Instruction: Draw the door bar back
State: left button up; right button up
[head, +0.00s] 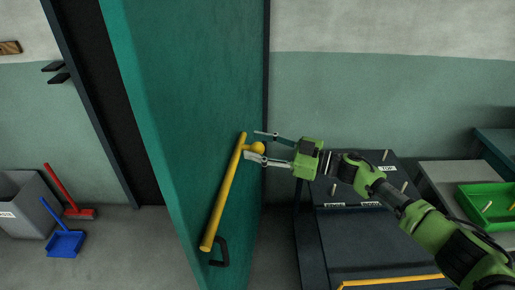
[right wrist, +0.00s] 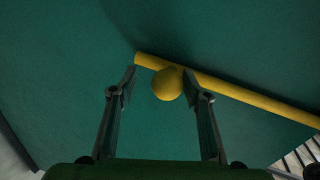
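The yellow door bar (head: 222,195) lies at a steep slant on the teal door (head: 190,90) in the head view. A round yellow knob (head: 258,148) sticks out near its upper end. My right gripper (head: 259,146) is open, its fingers on either side of the knob. In the right wrist view the knob (right wrist: 167,84) sits between the open fingertips, with a gap visible at the left finger; contact at the right finger is unclear. The bar (right wrist: 235,92) runs behind it. My left gripper is not in view.
A dark handle (head: 219,252) is below the bar. A dark labelled table (head: 375,235) and green tray (head: 488,204) stand right. A grey bin (head: 25,205) and blue dustpan (head: 65,243) are left.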

jog(key=shift+s+a+f, duration=0.1)
jog(key=shift+s+a, duration=0.05)
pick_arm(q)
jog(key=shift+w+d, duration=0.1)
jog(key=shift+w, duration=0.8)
pick_arm(e)
jog(key=v, duration=1.2)
jog(key=shift+f, duration=0.1)
